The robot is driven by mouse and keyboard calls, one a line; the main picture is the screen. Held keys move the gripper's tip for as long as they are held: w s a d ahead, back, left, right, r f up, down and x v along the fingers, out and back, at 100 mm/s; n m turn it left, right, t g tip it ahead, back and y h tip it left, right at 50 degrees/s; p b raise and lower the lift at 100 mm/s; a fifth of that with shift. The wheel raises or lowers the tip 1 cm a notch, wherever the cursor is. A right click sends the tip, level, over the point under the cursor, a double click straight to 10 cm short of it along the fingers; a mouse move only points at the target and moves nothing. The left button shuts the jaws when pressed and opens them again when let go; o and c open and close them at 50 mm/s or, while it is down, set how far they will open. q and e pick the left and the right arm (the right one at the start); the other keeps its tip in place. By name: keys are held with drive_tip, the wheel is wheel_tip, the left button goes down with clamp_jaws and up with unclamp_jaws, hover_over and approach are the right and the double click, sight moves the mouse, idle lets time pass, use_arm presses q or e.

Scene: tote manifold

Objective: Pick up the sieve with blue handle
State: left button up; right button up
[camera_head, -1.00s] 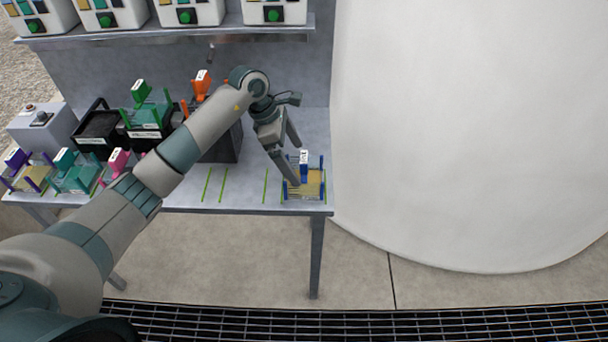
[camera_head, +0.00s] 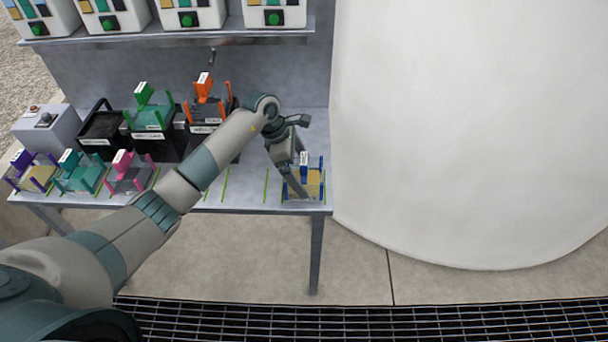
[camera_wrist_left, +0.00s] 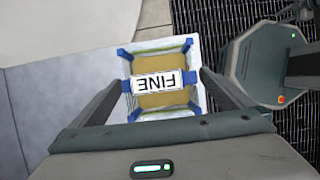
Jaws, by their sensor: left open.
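The sieve with blue handle (camera_head: 314,183) sits at the right front end of the workbench. It has blue posts, a tan mesh and a white label on its handle. My left gripper (camera_head: 302,174) is open at the sieve, with its fingers pointing down around the handle. In the left wrist view, the sieve (camera_wrist_left: 165,98) lies between the two spread fingers, its label reading "FINE" upside down. Whether a finger touches the handle is not clear. My right gripper is not in view.
The workbench (camera_head: 240,200) has green line marks and free room left of the sieve. Purple, teal and pink sieves (camera_head: 128,175) stand at the left front. Black totes (camera_head: 100,130), some with green and orange sieves, stand behind. A large white surface (camera_head: 470,130) is close on the right.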

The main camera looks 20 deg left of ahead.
use_arm(q)
drive_tip(key=shift+x, duration=0.95)
drive_tip(key=c, duration=1.2)
drive_tip(key=shift+o, duration=0.2)
drive_tip(key=shift+r, duration=0.2)
